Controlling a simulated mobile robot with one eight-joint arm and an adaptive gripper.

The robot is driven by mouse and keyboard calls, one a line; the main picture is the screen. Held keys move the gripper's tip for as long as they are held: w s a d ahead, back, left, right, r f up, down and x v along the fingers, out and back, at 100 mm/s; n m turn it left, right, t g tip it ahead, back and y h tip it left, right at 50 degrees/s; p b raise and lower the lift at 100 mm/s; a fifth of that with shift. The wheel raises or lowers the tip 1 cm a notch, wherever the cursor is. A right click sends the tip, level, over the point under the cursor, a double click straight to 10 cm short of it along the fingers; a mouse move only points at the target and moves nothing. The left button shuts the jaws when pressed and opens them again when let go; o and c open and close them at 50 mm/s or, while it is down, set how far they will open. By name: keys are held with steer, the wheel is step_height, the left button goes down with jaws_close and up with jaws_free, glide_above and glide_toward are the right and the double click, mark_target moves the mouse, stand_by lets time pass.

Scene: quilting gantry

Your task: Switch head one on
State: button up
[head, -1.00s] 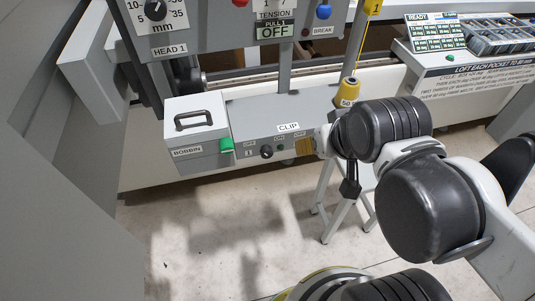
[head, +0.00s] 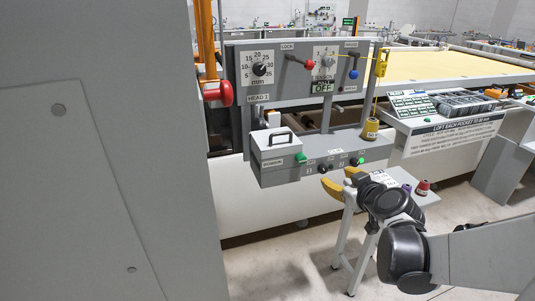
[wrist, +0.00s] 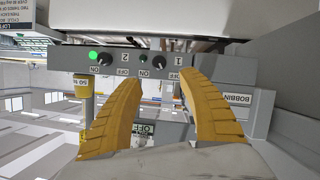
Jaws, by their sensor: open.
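The grey switch box under the head 1 panel carries two dark knobs. The knob marked 1 (head: 323,168) is on the left in the head view; it also shows in the wrist view (wrist: 157,60), which is upside down, with a small dark lamp (wrist: 143,59) beside it. The knob marked 2 (wrist: 107,58) has a lit green lamp (wrist: 93,55) beside it. Both have ON and OFF labels; I cannot tell which way the pointers face. My gripper (head: 338,178) is open and empty, its yellow fingers (wrist: 158,79) spread in front of the box, apart from knob 1.
A grey bobbin box (head: 275,146) with a handle and green tab adjoins the switch box. Above are a dial (head: 260,69), a red lever (head: 309,64) and a blue lever (head: 353,74). A yellow thread cone (head: 370,128) stands near. A small stand (head: 425,198) is below right.

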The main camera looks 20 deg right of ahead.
mark_target(324, 170)
steer(key=b+x, duration=0.3)
steer(key=x, duration=0.7)
steer(key=shift+w+d, duration=0.1)
steer(key=shift+c, duration=0.5)
jaws_close()
